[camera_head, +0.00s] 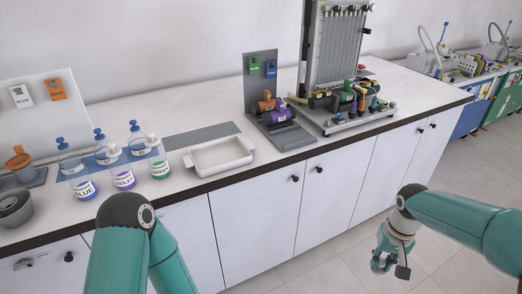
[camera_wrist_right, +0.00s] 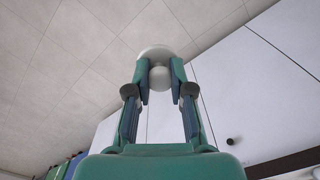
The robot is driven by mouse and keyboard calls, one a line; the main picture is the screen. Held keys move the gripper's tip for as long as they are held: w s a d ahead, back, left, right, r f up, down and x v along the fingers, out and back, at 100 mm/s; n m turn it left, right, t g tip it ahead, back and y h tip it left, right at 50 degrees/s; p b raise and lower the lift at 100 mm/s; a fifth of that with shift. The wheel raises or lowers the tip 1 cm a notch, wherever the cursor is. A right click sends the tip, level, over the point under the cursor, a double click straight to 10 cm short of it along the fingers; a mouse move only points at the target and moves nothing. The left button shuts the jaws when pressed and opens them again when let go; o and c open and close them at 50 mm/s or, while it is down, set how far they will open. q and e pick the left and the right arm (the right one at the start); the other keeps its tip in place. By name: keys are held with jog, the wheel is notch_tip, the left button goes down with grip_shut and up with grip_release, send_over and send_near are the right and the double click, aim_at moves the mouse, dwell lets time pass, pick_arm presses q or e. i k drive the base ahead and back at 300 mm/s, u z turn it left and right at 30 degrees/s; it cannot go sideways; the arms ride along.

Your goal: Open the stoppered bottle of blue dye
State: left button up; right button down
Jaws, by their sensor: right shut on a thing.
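The bottle labelled BLUE (camera_head: 84,189) stands upright at the front left of the counter, beside the VIOLET bottle (camera_head: 123,181) and a green-labelled bottle (camera_head: 160,170). Those two carry white stoppers; I see no white stopper on the BLUE bottle. My right gripper (camera_head: 385,258) is over the floor, in front of the cabinets and far right of the bottles. In the right wrist view its fingers (camera_wrist_right: 160,85) are shut on a white stopper (camera_wrist_right: 158,75) with a round knob and wider disc. My left arm comes in at the bottom, but its gripper is out of view.
Blue-topped bottles (camera_head: 100,134) stand behind the dyes. The manometer board (camera_head: 335,45) stands at the back. Floor around my right gripper is clear.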

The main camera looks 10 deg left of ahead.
aim_at(77, 173)
jog(key=z, duration=0.25)
jog(key=i, duration=0.65)
jog(key=u, duration=1.65)
